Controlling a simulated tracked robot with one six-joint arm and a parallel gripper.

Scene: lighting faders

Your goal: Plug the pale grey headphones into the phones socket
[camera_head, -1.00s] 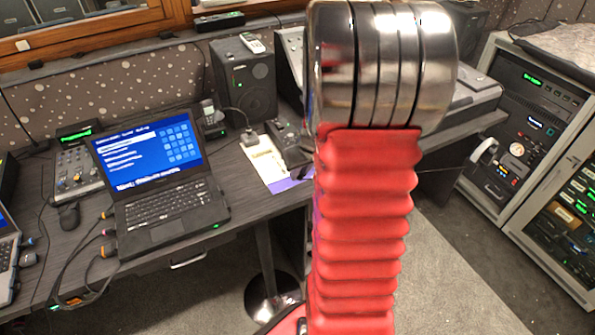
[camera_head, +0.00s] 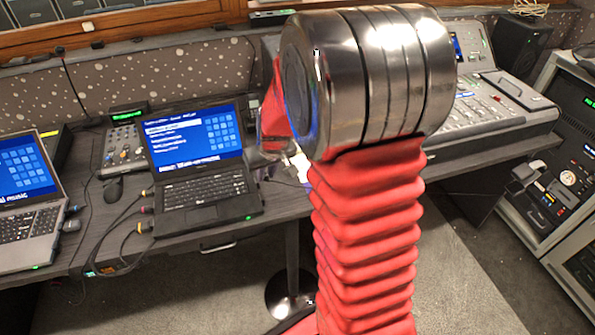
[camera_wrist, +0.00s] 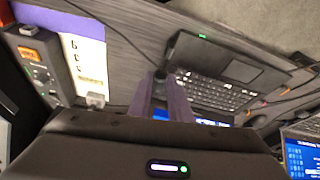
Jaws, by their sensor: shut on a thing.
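In the wrist view my gripper (camera_wrist: 163,97) has its two purple-grey fingers close together, shut on a small plug (camera_wrist: 160,75). A thin dark cable (camera_wrist: 118,33) runs from the plug to the upper left. The held plug is above the desk, beside the black laptop. I cannot tell whether this cable belongs to the pale grey headphones. In the head view my arm hides most of the gripper. A dark thing (camera_head: 526,173) with a pale part hangs under the desk edge at the right; it is too small to tell. I cannot make out the phones socket.
A black laptop (camera_head: 200,185) stands on the desk, with a grey laptop (camera_head: 25,205) at the far left. A mixing console (camera_head: 500,105) is at the right. The wrist view shows an orange-and-black box (camera_wrist: 42,65) beside a white-and-purple sheet (camera_wrist: 85,50).

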